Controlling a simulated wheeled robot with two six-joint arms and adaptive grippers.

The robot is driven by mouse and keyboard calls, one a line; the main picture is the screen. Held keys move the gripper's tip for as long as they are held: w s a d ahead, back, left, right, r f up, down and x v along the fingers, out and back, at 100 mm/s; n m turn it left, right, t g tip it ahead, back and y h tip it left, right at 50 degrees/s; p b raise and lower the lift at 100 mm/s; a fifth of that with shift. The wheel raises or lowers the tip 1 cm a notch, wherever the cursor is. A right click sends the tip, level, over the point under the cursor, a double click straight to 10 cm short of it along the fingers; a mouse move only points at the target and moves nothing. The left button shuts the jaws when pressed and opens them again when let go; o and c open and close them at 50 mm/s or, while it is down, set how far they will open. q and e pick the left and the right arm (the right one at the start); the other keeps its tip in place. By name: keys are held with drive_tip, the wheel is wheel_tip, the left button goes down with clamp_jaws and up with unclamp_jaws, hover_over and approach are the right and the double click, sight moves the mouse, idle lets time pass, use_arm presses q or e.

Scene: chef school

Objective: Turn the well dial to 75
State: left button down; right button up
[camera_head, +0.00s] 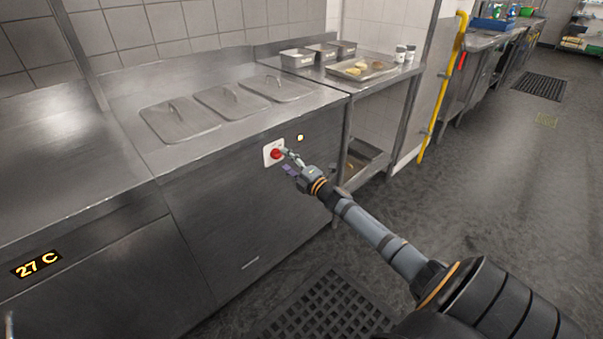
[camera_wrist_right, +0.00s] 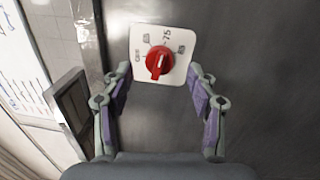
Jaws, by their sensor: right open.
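The well dial is a red knob (camera_head: 276,154) on a white plate on the steel counter's front. In the right wrist view the red knob (camera_wrist_right: 160,62) carries a white mark, and its white plate (camera_wrist_right: 181,71) shows OFF at the left and 75 at the upper right. I cannot tell which label the mark points to. My right gripper (camera_head: 290,161) is close in front of the dial. In the wrist view its two fingers (camera_wrist_right: 159,82) are wide apart, with the knob between them in the picture and no visible contact. My left gripper is out of view.
A small lit indicator (camera_head: 300,138) is beside the dial. Lidded wells (camera_head: 179,121) sit in the counter top. A steel side table (camera_head: 398,74) holds pans and a tray. The floor at right is open.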

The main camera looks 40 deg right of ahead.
drive_tip(key=s, duration=0.8)
drive_tip(key=shift+s+d+f, duration=0.25)
drive_tip(key=shift+s+f, duration=0.1)
drive_tip(key=shift+s, duration=0.05)
